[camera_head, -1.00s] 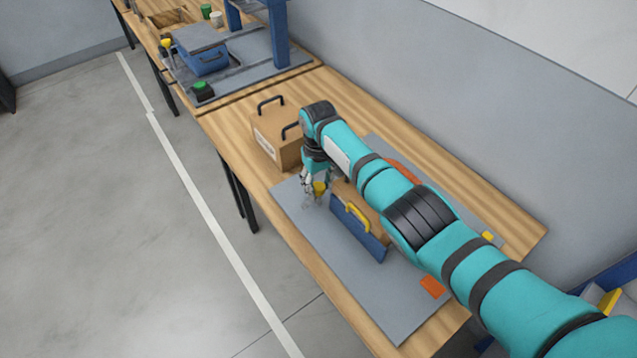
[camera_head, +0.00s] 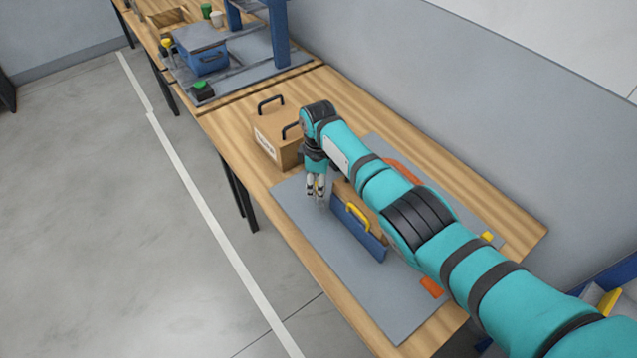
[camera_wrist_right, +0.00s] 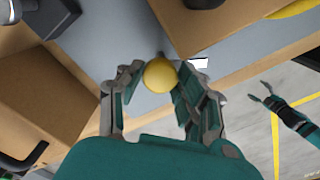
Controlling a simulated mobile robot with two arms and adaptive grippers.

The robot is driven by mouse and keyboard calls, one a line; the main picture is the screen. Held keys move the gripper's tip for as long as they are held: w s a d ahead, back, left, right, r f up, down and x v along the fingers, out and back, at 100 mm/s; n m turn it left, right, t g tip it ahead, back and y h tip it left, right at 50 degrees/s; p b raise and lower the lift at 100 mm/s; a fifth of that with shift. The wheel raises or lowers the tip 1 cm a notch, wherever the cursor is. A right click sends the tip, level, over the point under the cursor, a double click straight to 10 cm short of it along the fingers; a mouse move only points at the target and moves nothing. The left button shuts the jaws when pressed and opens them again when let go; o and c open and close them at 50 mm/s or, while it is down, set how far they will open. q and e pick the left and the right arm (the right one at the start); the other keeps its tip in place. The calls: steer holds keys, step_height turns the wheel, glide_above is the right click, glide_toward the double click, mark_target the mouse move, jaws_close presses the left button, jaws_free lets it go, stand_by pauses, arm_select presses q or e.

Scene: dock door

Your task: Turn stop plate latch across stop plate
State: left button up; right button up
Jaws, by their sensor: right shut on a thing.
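My right gripper (camera_head: 316,194) points down at the far left end of the plate. In the right wrist view its fingers are shut on a round yellow knob (camera_wrist_right: 160,75), which I take to be the latch's grip. The rest of the latch is hidden, so I cannot tell its angle to the plate. My left gripper (camera_wrist_right: 259,92) shows in the right wrist view with fingers apart and empty, away from the bench.
A brown box (camera_head: 278,140) with black handles stands close behind the right gripper. A wooden block (camera_wrist_right: 208,25) is in front of the fingers in the wrist view. The grey mat (camera_head: 390,310) is clear toward its near end. Orange pieces (camera_head: 432,287) lie on it.

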steer(key=shift+n, duration=1.7)
steer(key=o, duration=1.1)
steer(key=shift+o, duration=0.2)
step_height(320, 180, up, 12)
